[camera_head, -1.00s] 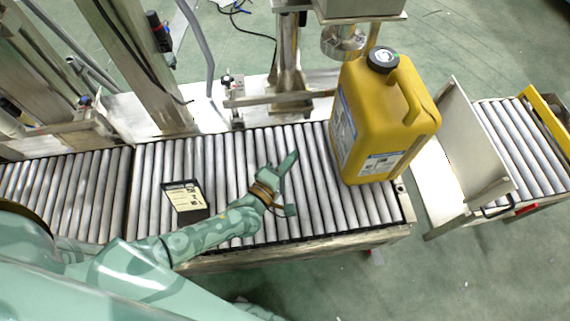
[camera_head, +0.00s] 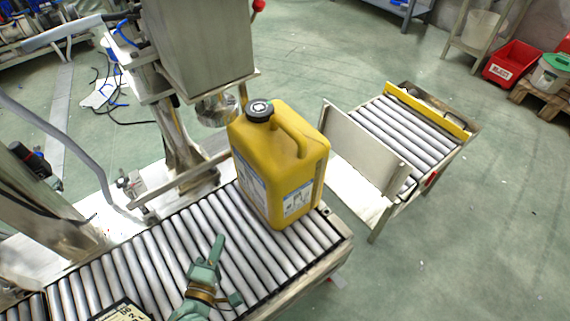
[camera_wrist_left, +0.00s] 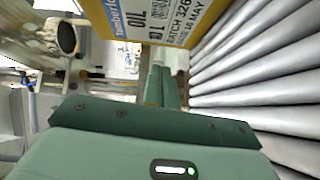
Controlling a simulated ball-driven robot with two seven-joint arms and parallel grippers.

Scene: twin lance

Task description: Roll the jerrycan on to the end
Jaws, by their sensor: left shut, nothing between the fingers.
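The yellow jerrycan (camera_head: 280,165) with a black cap stands upright on the roller conveyor (camera_head: 165,262), close to its right end. In the left wrist view its label (camera_wrist_left: 150,20) and yellow side fill the top. My left gripper (camera_head: 218,243) is over the rollers on the near left side of the jerrycan. It is shut and empty, and a gap shows between its fingertips and the jerrycan in the head view. The left wrist view shows the closed fingers (camera_wrist_left: 161,82) pointing toward the label. My right gripper is not in view.
A filling head on a metal stand (camera_head: 200,50) hangs behind the jerrycan. An upright plate (camera_head: 362,148) stands past the conveyor end, with a second roller section (camera_head: 400,140) beyond it.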

